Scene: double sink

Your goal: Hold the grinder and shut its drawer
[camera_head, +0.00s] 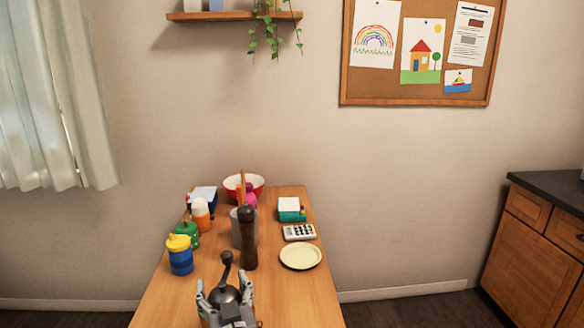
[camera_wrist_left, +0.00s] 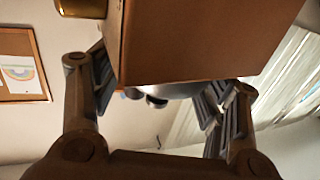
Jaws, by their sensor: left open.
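The grinder (camera_head: 224,294) has a dark rounded top with a crank handle, and stands at the near end of the wooden table. In the left wrist view its brown wooden box (camera_wrist_left: 190,45) fills the upper middle, with the grey metal dome below it. My left gripper (camera_head: 224,297) is open, with one finger on each side of the grinder. The same gripper (camera_wrist_left: 160,100) shows in the wrist view with its fingers near the box's sides; I cannot tell whether they touch. I cannot make out the drawer. My right gripper is not in view.
A cream plate (camera_head: 300,256) and calculator (camera_head: 299,232) lie to the right. The near right tabletop is clear.

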